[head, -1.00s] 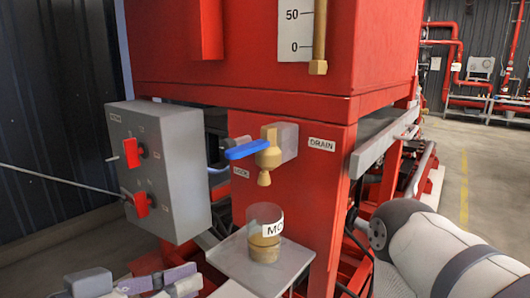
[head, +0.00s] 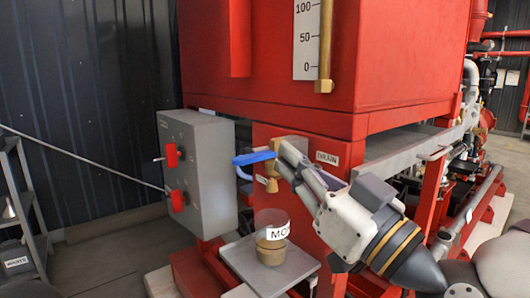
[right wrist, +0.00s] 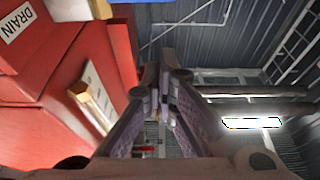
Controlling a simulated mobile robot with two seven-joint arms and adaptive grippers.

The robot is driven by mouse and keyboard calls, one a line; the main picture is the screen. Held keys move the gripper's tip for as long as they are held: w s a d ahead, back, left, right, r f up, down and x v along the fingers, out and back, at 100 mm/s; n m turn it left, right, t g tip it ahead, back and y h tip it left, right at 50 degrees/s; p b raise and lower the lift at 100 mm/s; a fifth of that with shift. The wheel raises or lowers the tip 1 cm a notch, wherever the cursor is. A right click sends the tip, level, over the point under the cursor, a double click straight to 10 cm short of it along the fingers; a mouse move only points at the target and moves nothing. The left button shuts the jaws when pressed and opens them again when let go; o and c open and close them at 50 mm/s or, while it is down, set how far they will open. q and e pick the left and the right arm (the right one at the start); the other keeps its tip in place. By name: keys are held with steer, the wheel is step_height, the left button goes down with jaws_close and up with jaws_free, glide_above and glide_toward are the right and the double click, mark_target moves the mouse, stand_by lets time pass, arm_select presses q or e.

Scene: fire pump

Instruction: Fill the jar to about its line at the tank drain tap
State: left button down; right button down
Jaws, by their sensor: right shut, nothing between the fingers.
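The jar (head: 272,222) stands upright on a small grey shelf (head: 303,265) below the drain tap. It is clear above and tan-brown in its lower part, with a white label partly readable as "MO"; I cannot make out its line. The brass drain tap (head: 272,178) has a blue lever (head: 254,157) pointing left. My right gripper (head: 284,156) is shut and empty, its tips close to the tap and the lever's right end; I cannot tell whether they touch. Its shut fingers also show in the right wrist view (right wrist: 163,75). My left gripper is out of view.
A grey control box (head: 208,175) with red switches stands left of the tap. The red tank (head: 410,60) with a level gauge (head: 307,40) overhangs above. The DRAIN label (head: 327,158) is beside my right gripper. Grey shelving (head: 20,215) stands far left.

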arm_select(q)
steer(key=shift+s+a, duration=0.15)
arm_select(e)
steer(key=shift+r, duration=0.3)
step_height(320, 180, up, 3)
glide_above(254, 158)
steer(key=s, duration=0.2)
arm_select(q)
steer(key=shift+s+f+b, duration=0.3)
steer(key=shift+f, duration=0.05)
arm_select(e)
step_height(254, 158, down, 4)
steer(key=shift+w+a+r, duration=0.1)
